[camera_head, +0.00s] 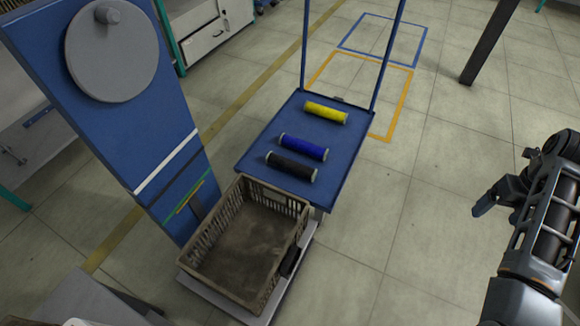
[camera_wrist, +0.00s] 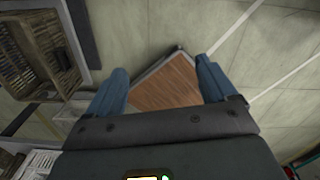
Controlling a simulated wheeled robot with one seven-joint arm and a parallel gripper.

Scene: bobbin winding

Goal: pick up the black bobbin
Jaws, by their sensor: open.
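The black bobbin (camera_head: 291,167) lies on its side on the blue cart top (camera_head: 262,146), nearest the front edge of the three bobbins there. A blue bobbin (camera_head: 303,147) lies just behind it and a yellow bobbin (camera_head: 326,113) farther back. My gripper (camera_head: 484,203) is at the right of the head view, over the floor and well apart from the cart. In the wrist view my gripper (camera_wrist: 163,74) shows two blue fingers spread wide, with nothing held between them. No bobbin shows in the wrist view.
An empty plastic crate (camera_head: 253,246) stands in front of the cart top. A tall blue machine panel (camera_head: 110,120) with a grey disc stands at the left. Thin blue posts rise from the cart's back corners. A brown-topped surface (camera_wrist: 165,82) lies beneath the fingers. Open floor separates gripper and cart.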

